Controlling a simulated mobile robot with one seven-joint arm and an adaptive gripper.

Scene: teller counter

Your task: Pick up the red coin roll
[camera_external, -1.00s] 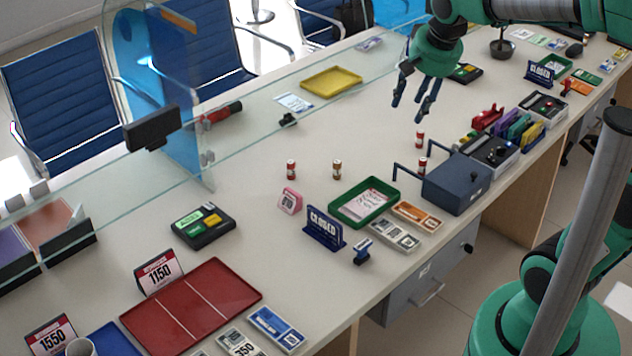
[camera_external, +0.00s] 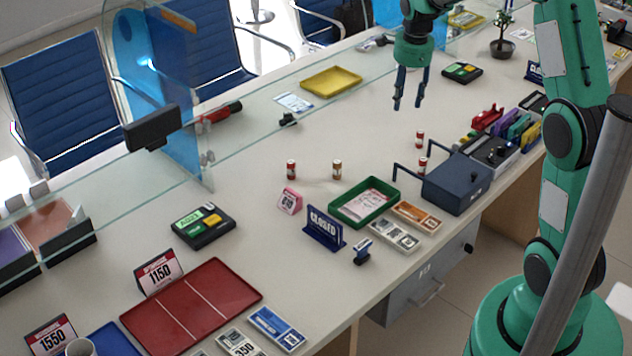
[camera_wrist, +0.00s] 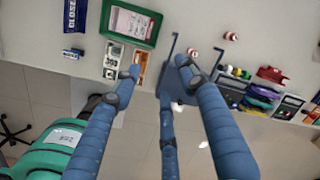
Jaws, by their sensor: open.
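Several small red coin rolls with white bands stand upright on the counter in the external view. Two are left of centre, a red roll (camera_external: 291,169) and a browner red roll (camera_external: 337,169). Two more are farther right, one roll (camera_external: 419,139) at the back and one roll (camera_external: 422,165) by the blue cash box's handle. My gripper (camera_external: 409,104) is open and empty, pointing down above the counter, apart from all rolls. In the wrist view, its fingers (camera_wrist: 160,75) are spread, with two rolls, one (camera_wrist: 231,36) and another (camera_wrist: 192,52), to their upper right.
The blue cash box (camera_external: 457,184) with raised handles stands near the front edge. A green tray (camera_external: 395,190) with papers lies left of it, and a closed sign (camera_external: 325,227) stands nearby. A glass screen (camera_external: 240,105) runs along the counter. The middle of the counter is mostly clear.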

